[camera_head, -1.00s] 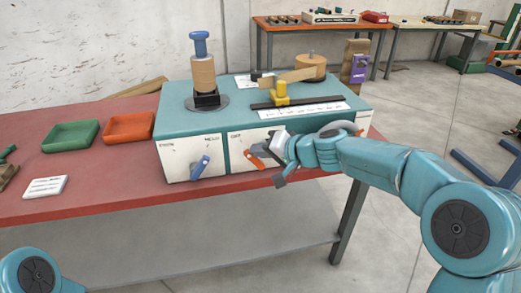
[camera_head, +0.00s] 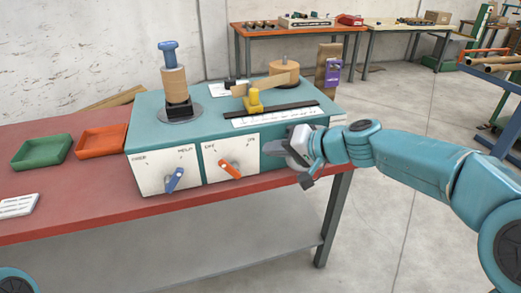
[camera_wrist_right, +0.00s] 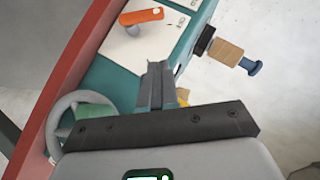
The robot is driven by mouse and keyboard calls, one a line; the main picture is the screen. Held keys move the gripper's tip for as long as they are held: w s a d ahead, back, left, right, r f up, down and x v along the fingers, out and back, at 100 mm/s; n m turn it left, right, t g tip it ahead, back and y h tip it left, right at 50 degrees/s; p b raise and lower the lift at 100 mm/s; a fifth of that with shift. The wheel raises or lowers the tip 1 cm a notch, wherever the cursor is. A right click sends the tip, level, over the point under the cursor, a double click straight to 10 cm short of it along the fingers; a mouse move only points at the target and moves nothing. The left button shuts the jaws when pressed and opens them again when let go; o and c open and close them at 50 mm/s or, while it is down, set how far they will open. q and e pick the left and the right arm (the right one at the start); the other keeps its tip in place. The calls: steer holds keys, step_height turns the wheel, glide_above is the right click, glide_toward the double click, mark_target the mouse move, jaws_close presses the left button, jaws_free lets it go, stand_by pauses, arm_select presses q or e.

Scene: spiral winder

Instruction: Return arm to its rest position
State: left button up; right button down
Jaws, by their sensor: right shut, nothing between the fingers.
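The teal winder (camera_head: 215,145) stands on the red bench, with a blue switch (camera_head: 175,180) and an orange switch (camera_head: 230,169) on its white front panels. The orange switch also shows at the top of the wrist view (camera_wrist_right: 141,16). My right gripper (camera_head: 297,165) is in front of the winder's right end, to the right of the orange switch and apart from it. In the wrist view its two fingers (camera_wrist_right: 157,85) are together with nothing between them. My left gripper is out of view; only a bit of my left arm shows at the lower left.
A green tray (camera_head: 42,164) and an orange tray (camera_head: 100,155) lie left of the winder. A grey handwheel (camera_wrist_right: 53,125) is close to my right gripper in the wrist view. The bench's red front edge (camera_head: 120,226) runs below. Open floor lies to the right.

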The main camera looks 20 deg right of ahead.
steer(key=shift+s+d+r, duration=0.25)
steer(key=shift+s+d, duration=0.1)
steer(key=shift+s, duration=0.1)
steer(key=s+a+f+g+h+p, duration=0.1)
steer(key=s+f+g+h+p, duration=0.2)
steer(key=f, duration=1)
steer(key=s+a+f+g+h+p, duration=0.1)
steer(key=s+f+g+p, duration=0.4)
steer(key=f, duration=0.7)
steer(key=s+a+f+p, duration=0.1)
steer(key=s+f, duration=0.2)
steer(key=s, duration=0.4)
steer(key=s+a+f+n+g+p, duration=0.1)
steer(key=s+a+f, duration=0.1)
steer(key=s, duration=0.5)
steer(key=s+a+f+n+p, duration=0.1)
steer(key=s+a+f, duration=0.1)
steer(key=s+f, duration=0.2)
steer(key=s, duration=0.3)
steer(key=shift+a, duration=0.1)
